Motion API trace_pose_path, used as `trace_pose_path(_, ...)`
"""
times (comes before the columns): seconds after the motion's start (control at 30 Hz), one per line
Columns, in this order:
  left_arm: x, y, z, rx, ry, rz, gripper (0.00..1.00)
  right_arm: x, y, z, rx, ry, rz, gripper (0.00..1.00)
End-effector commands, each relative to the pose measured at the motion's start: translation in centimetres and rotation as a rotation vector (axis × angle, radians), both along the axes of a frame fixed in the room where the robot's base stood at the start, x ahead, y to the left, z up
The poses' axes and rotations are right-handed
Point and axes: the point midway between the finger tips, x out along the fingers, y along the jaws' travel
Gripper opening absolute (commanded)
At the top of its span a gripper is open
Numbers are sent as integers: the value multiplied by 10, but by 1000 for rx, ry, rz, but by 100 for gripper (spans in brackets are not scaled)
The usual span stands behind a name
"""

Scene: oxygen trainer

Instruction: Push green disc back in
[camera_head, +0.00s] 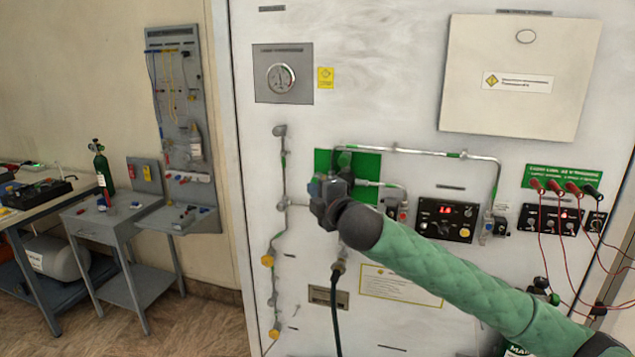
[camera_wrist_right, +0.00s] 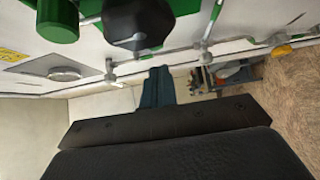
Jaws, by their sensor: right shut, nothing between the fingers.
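The green disc (camera_wrist_right: 57,20) shows in the right wrist view as a green cylinder at the top left, standing out from the white panel. In the head view, a dark green round part (camera_head: 343,160) shows on the bright green plate (camera_head: 366,163), partly hidden by my right gripper; it looks like the same disc. My right gripper (camera_head: 318,188) is shut and empty, in front of the plate's lower left. Its closed fingers also show in the right wrist view (camera_wrist_right: 158,86), apart from the disc. I cannot tell the exact gap in depth. My left gripper is not in view.
A dark faceted knob (camera_wrist_right: 138,24) is beside the disc. A hose (camera_head: 336,305) hangs below.

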Motion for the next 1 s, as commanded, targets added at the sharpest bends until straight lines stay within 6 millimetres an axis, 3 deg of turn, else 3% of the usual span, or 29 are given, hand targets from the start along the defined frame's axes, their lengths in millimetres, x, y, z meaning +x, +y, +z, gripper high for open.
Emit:
trace_pose_path(0.33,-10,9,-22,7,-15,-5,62,20,-7,0,0,0,0,0)
trace_pose_path(0.77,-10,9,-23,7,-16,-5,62,22,-7,0,0,0,0,0)
trace_pose_path(1.0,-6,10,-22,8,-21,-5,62,44,-15,0,0,-1,-3,0)
